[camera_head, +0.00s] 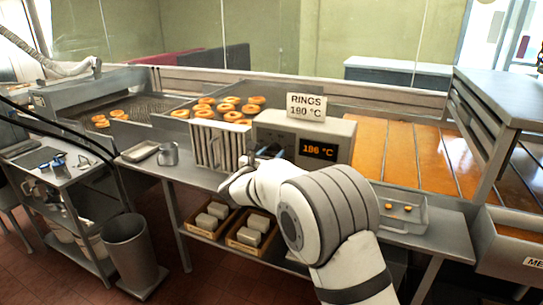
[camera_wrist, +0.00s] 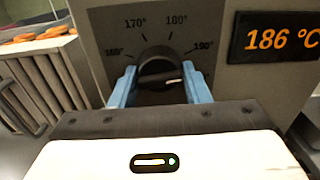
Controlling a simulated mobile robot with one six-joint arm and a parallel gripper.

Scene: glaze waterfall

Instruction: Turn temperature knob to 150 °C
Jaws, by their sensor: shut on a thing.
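The temperature knob (camera_wrist: 157,66) is a dark round dial on the grey control box (camera_head: 268,125). Its pale pointer mark faces right, a little below the 190° label (camera_wrist: 203,47). Labels for 170° and 180° show above it, and one that looks like 160° at left; I see no 150° label. The orange display (camera_wrist: 275,38) reads 186 °C; it also shows in the head view (camera_head: 319,151). My gripper (camera_wrist: 160,84) is shut on the knob, one blue finger on each side. In the head view my arm hides the knob.
A sign (camera_head: 306,107) on the box reads RINGS 180 °C. Left of the box stand a ribbed metal panel (camera_head: 212,147) and fryer trays with rings (camera_head: 230,103). A small clear tray (camera_head: 402,214) sits right of my arm. Orange glaze (camera_head: 400,150) covers the right side.

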